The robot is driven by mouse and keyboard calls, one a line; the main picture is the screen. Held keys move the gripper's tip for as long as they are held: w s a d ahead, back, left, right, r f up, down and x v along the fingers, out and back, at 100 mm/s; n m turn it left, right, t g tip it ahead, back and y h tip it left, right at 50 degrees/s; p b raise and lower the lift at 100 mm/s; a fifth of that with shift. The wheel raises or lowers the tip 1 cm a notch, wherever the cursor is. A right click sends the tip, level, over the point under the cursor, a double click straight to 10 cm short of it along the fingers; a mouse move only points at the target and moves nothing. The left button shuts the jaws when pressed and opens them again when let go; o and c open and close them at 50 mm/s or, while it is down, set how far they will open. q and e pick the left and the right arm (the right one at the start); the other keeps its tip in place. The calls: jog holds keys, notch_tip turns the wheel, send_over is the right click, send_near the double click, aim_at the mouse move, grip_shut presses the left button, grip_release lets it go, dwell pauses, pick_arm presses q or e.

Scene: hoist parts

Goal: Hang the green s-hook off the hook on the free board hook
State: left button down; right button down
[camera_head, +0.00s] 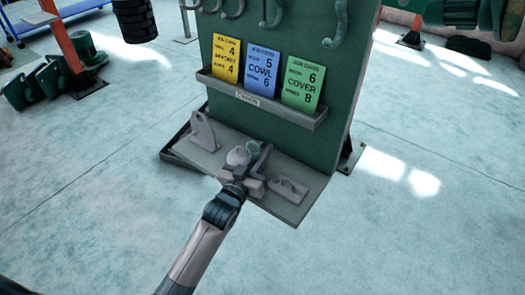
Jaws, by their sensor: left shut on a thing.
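My left gripper (258,160) is over the grey ledge (298,208) at the foot of the green board (349,70). It is shut on a small pale green part (254,147), whose shape is mostly hidden by the fingers. I cannot tell whether this is the green s-hook. Several curved hooks hang at the top of the board, cut off by the picture edge. The rightmost curved hook (336,25) is greenish and hangs long. I cannot tell which board hook is free. My right gripper is not in view.
A rack (243,98) on the board holds yellow (226,60), blue (260,68) and green (303,85) cards. A grey bracket (204,132) and a flat grey plate (288,190) flank my gripper on the ledge.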

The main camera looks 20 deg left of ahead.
pick_arm(q)
jog(key=shift+f, duration=0.2)
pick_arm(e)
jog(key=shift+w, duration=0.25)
pick_arm(q)
jog(key=c, duration=2)
grip_release()
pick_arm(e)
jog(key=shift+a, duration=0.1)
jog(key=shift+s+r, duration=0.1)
